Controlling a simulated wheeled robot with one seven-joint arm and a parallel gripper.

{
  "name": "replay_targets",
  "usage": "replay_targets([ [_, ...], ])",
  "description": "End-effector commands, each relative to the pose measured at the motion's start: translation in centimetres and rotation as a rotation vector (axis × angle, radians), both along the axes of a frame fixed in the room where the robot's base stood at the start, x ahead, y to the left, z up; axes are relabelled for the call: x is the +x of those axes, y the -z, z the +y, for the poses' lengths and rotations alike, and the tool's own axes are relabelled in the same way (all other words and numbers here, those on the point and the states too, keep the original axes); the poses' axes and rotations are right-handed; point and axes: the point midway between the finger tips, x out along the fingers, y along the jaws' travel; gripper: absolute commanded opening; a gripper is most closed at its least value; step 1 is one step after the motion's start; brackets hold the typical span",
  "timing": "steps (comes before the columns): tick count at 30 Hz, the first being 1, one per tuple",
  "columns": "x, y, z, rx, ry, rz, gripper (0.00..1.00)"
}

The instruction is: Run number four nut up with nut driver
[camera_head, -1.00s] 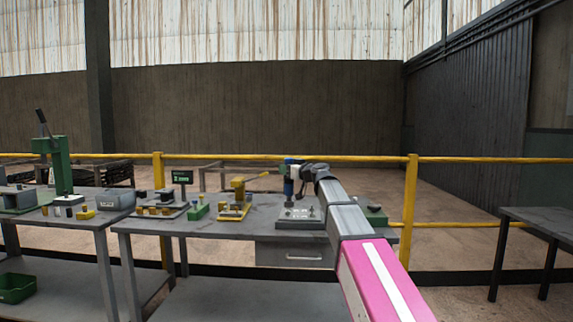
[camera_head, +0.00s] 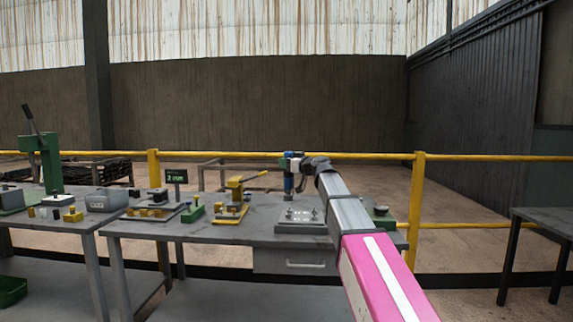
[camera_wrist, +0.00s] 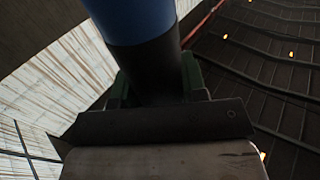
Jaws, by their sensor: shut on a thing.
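My gripper (camera_head: 298,168) is shut on the nut driver (camera_head: 289,182), a blue and dark upright tool. The driver hangs over the left part of a grey plate fixture (camera_head: 301,228) on the bench. Small studs or nuts stand on that plate; they are too small to tell apart by number. The driver's lower end is just above or at the plate's left rear; I cannot tell if it touches a nut. In the wrist view the driver's blue and black body (camera_wrist: 150,60) fills the upper middle, between the jaws.
The grey bench (camera_head: 220,230) also holds a yellow toggle clamp (camera_head: 235,190), a green block (camera_head: 192,212), a fixture with a small display (camera_head: 176,177) and a green item (camera_head: 382,213) at right. A green press (camera_head: 45,160) stands on the left bench. A yellow rail (camera_head: 350,156) runs behind.

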Motion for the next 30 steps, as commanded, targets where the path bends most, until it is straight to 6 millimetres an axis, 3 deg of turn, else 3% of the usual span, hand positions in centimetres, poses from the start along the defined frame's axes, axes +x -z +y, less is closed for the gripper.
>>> replay_targets([
  [30, 0.0, 5.6, 0.0, 0.001, 0.000, 0.000, 0.06],
])
